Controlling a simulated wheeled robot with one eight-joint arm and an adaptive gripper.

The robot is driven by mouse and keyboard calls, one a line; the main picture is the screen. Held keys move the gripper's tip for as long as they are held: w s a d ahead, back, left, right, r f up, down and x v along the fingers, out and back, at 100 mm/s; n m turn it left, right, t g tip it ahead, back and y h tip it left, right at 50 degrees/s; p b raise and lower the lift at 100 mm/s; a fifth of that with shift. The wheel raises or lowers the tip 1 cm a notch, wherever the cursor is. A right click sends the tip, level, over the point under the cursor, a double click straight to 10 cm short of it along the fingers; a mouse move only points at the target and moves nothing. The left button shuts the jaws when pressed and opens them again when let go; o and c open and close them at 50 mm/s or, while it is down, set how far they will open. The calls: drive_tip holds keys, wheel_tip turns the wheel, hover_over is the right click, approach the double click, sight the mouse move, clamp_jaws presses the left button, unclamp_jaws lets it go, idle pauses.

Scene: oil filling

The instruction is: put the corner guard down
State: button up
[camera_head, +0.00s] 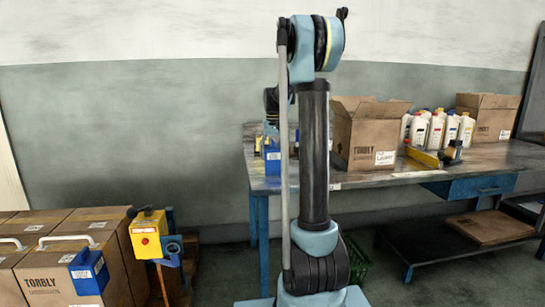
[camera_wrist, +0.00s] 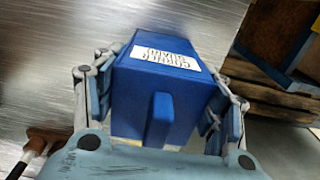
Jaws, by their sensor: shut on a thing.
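A blue corner guard (camera_wrist: 195,92) with a white printed label and a raised rib fills the middle of the wrist view. My gripper (camera_wrist: 163,76) is shut on it, with a finger on each side. The grey metal bench top (camera_wrist: 45,50) shows beyond and below the guard. I cannot tell whether the guard touches it. In the head view, blue shapes show at the bench's left end beside my arm, partly hidden by it. Another blue corner guard (camera_head: 88,272) sits on an edge of the carton stack at lower left.
Cartons (camera_head: 45,283) and a yellow control box (camera_head: 148,234) stand at left. A wooden pallet (camera_wrist: 265,97) lies below the bench edge in the wrist view.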

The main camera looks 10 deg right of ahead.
drive_tip(key=shift+f, duration=0.2)
drive_tip(key=o, duration=1.1)
drive_tip(key=shift+r, duration=0.1)
wheel_tip(320, 180, up, 12)
drive_tip(key=shift+r, duration=0.1)
drive_tip(key=s+f+t, duration=0.1)
drive_tip(key=s+f, duration=0.4)
drive_tip(key=s, duration=0.6)
drive_tip(key=s+f, duration=0.4)
drive_tip(key=s, duration=0.7)
drive_tip(key=s+f+t, duration=0.1)
drive_tip(key=s+f, duration=0.4)
drive_tip(key=s, duration=0.6)
drive_tip(key=s+f, duration=0.3)
drive_tip(key=f, duration=0.1)
drive_tip(key=s+f, duration=0.3)
drive_tip(key=f, duration=0.1)
drive_tip(key=s+f, duration=0.3)
drive_tip(key=f, duration=0.1)
drive_tip(key=shift+s+a+f, duration=0.1)
drive_tip(key=shift+s+f, duration=0.05)
drive_tip(key=shift+s, duration=0.25)
